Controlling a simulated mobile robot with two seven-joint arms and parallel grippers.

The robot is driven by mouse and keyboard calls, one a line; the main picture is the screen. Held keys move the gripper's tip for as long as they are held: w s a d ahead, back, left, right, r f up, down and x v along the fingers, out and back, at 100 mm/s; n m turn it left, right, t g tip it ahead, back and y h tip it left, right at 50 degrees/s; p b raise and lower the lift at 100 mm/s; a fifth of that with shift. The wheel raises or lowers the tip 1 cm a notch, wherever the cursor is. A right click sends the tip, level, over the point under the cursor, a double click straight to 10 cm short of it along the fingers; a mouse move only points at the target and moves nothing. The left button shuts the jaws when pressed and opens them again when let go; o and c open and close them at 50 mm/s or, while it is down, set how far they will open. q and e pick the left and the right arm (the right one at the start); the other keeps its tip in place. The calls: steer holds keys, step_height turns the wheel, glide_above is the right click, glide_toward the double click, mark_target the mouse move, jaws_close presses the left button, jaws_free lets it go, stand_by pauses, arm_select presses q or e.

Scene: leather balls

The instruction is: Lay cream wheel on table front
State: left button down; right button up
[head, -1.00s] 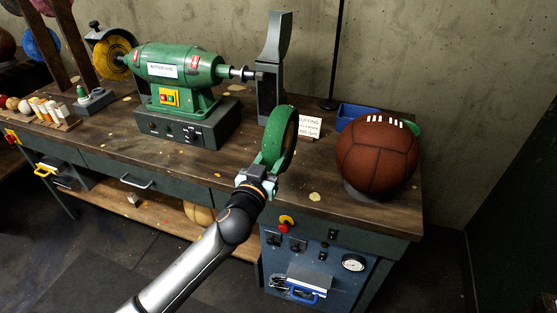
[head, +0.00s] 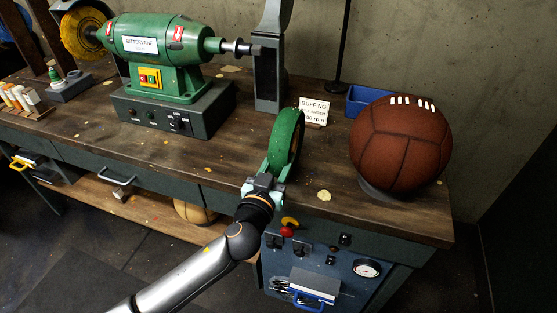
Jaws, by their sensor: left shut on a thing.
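My left gripper (head: 265,182) is shut on a green wheel (head: 284,140), which stands upright and almost edge-on to me with a darker brown inner side. Gripper and wheel are over the front edge of the wooden workbench (head: 225,185). I cannot tell whether the wheel touches the bench top. I see no clearly cream wheel; a yellow wheel (head: 82,32) sits at the left end of the green buffing machine (head: 165,55). My right gripper is not in view.
A brown leather ball (head: 400,150) rests on a stand at the bench's right end. A white buffing sign (head: 313,110), a blue tray (head: 368,100) and a dark upright post (head: 270,75) stand behind the wheel. The bench front left of the wheel is mostly clear.

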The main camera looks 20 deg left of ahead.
arm_select(q)
steer(key=shift+d, duration=0.1)
steer(key=shift+f, duration=0.25)
steer(key=shift+c, duration=2.4)
jaws_free()
steer(key=shift+r, duration=0.1)
